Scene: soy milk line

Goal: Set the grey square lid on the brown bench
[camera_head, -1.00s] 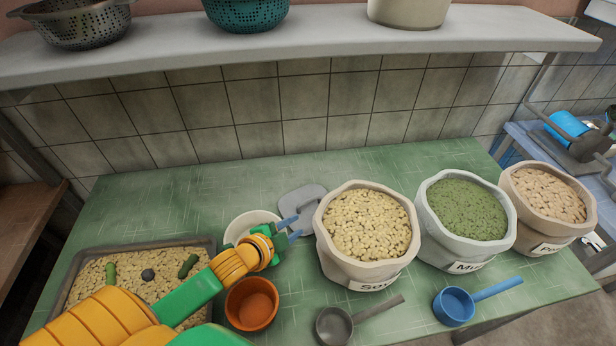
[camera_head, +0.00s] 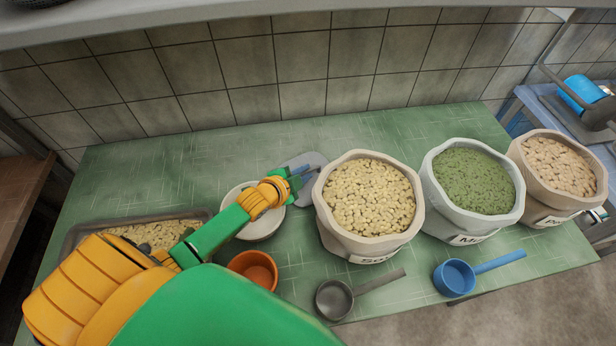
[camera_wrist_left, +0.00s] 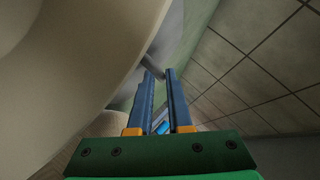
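The grey square lid (camera_head: 303,159) lies on the green table behind the soybean sack, partly hidden by my left gripper (camera_head: 308,175). Its grey handle (camera_wrist_left: 152,64) seems to show just ahead of the fingertips in the left wrist view. My left gripper, with blue fingers, is open there (camera_wrist_left: 159,75), with a narrow empty gap. I cannot tell whether the fingers touch the lid. The brown bench (camera_head: 20,190) stands at the far left, apart from the green table. My right gripper is not in view.
The soybean sack (camera_head: 368,247) stands right beside my left gripper. A white bowl (camera_head: 262,228) and an orange-brown bowl (camera_head: 254,268) are under and beside the arm. A tray (camera_head: 80,232) of beans is at left. The back of the green table (camera_head: 200,155) is clear.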

